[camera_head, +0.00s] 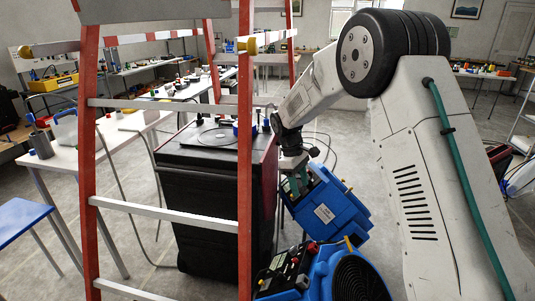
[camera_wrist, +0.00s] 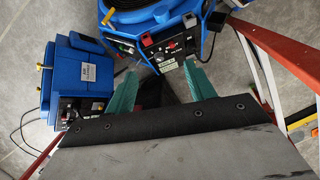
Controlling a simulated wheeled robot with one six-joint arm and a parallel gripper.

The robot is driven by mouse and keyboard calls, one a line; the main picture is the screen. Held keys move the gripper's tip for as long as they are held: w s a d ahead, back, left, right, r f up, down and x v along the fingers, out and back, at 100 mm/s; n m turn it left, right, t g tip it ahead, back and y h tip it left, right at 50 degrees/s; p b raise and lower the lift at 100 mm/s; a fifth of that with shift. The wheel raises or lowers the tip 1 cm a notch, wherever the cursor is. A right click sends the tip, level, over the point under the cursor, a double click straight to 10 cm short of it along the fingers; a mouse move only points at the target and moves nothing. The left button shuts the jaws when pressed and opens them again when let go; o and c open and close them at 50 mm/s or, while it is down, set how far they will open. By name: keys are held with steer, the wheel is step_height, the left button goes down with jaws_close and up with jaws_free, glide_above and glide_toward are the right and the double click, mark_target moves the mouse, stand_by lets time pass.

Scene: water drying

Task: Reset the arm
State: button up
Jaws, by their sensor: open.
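My gripper (camera_head: 300,181) hangs at the end of my white arm, beside the black cabinet, over the blue machines on the floor. In the wrist view the two green fingers of my gripper (camera_wrist: 163,90) are spread apart with nothing between them. A blue machine with a round black grille (camera_head: 340,275) stands at the bottom of the head view, and its control panel shows beyond the fingers in the wrist view (camera_wrist: 178,42). A second blue box (camera_head: 335,205) stands behind it; it is at the left in the wrist view (camera_wrist: 72,75).
A red ladder with white rungs (camera_head: 165,212) stands close in front at the left. Behind it is a black cabinet (camera_head: 205,200) with items on top. A white table (camera_head: 70,145) and a blue stool (camera_head: 22,220) are at the left. Cables lie on the floor.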

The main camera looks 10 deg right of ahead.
steer(key=s+d+r+m+t, duration=0.1)
steer(key=s+r+m, duration=0.2)
steer(key=s, duration=1.1)
steer(key=s+d+r+m+t+y, duration=0.1)
steer(key=s+r+m, duration=0.2)
steer(key=s+r, duration=0.6)
steer(key=s+d+r+m+t+y, duration=0.1)
steer(key=s+r+m, duration=0.2)
steer(key=s, duration=1.6)
step_height(320, 180, up, 3)
steer(key=shift+r+t, duration=0.1)
steer(key=shift+t, duration=0.2)
